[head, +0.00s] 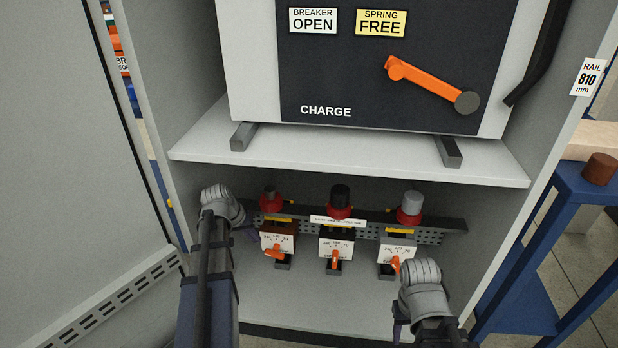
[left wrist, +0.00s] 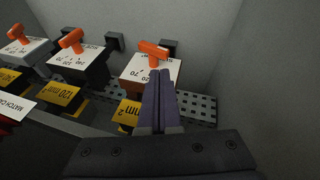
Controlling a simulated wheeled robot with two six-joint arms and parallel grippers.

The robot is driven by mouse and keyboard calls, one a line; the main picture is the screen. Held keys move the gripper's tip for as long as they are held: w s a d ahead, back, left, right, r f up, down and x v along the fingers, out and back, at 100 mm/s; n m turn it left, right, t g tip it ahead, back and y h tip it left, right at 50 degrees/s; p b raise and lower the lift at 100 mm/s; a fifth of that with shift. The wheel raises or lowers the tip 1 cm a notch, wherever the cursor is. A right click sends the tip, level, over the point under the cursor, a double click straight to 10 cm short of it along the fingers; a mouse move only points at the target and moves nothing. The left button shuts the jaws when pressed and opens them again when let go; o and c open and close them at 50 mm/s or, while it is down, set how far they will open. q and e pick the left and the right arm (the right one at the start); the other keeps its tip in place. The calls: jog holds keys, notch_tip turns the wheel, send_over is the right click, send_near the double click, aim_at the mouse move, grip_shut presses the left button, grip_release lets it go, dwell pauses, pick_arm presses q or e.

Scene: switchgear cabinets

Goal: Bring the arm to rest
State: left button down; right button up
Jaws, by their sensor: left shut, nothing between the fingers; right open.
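My left gripper (head: 248,234) is inside the lower cabinet bay, beside the leftmost cable unit (head: 278,242). In the left wrist view its two dark fingers (left wrist: 159,75) are shut together with nothing between them. The fingertips overlap the front edge of that unit's white dial plate (left wrist: 140,70), below its orange handle (left wrist: 153,48); whether they touch is unclear. My right gripper (head: 399,324) is low at the right, in front of the rightmost unit (head: 397,252). It is open, mostly hidden behind its wrist, and I see nothing held.
A middle unit (head: 336,247) stands between the outer two. A shelf (head: 340,160) above carries the breaker (head: 380,70) with an orange charge lever (head: 430,82). Cabinet walls close in both sides. A blue stand (head: 560,230) is outside right. The bay floor (head: 310,300) is clear.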

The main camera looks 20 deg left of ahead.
pick_arm(q)
jog(key=s+d+r+m+g+p, duration=0.1)
jog(key=s+d+m+g, duration=0.1)
jog(key=d, duration=0.8)
jog(key=s+d+m+g+p, duration=0.1)
jog(key=d+m+p, duration=0.1)
jog(key=d, duration=0.9)
jog(key=s+d+r+m+g+y+p, duration=0.1)
jog(key=s+d+r+m+y+p, duration=0.2)
jog(key=s+d, duration=0.95)
notch_tip(320, 180, up, 38)
jog(key=w+d+m+p, duration=0.1)
jog(key=w+d+p, duration=0.1)
jog(key=p, duration=3.5)
jog(key=shift+f, duration=0.15)
jog(key=shift+s+f, duration=0.1)
